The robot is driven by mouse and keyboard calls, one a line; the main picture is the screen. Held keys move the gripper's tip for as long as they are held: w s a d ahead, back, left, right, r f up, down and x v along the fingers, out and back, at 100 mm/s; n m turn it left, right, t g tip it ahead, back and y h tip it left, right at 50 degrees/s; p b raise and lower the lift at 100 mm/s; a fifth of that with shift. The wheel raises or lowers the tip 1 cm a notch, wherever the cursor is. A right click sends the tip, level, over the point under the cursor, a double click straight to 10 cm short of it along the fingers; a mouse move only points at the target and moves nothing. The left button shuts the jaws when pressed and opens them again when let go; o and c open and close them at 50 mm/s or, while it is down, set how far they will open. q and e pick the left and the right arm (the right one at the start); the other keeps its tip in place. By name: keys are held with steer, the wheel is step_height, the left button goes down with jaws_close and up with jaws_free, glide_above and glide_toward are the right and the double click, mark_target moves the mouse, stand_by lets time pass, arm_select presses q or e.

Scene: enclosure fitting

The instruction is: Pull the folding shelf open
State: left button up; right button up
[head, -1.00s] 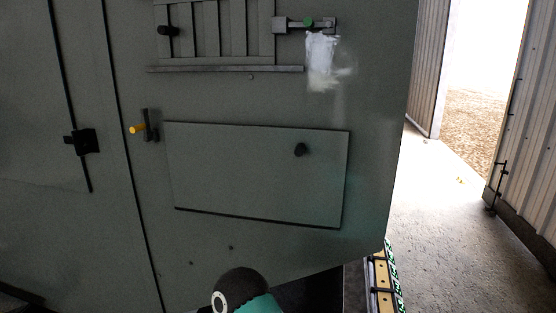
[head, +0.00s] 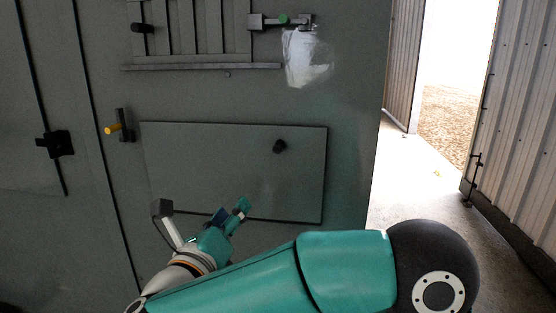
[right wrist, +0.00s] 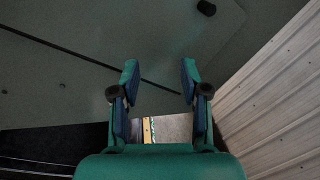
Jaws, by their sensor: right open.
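The folding shelf (head: 220,172) is a flat grey-green panel lying against the front of the large cabinet. A black knob (head: 279,146) sits near its upper right. The panel and its knob (right wrist: 206,8) also show at the top of the right wrist view. My right gripper (head: 232,214) is in front of the panel's lower edge in the head view, below and left of the knob. In the right wrist view my right gripper (right wrist: 160,80) is open, with nothing between its fingers. My left gripper is out of view.
Above the shelf are a slatted vent (head: 195,30) and a latch with a green knob (head: 283,19). A yellow-tipped handle (head: 115,128) is left of the shelf, and a black latch (head: 55,144) is farther left. Open floor (head: 410,190) lies to the right, beside a corrugated door (head: 505,110).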

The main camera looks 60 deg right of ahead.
mark_target(277, 152)
steer(key=s+r+m+t+y, duration=0.1)
steer(key=s+r+m, duration=0.3)
steer(key=s+r, duration=0.35)
steer(key=shift+n+t, duration=0.3)
steer(key=p+x, duration=0.2)
steer(key=x, duration=0.6)
steer(key=p+x, duration=0.1)
steer(key=x, duration=0.8)
steer(key=shift+w+a+f+p, duration=0.15)
steer(key=shift+w+f+p, duration=0.05)
steer(key=shift+p, duration=0.2)
jaws_close()
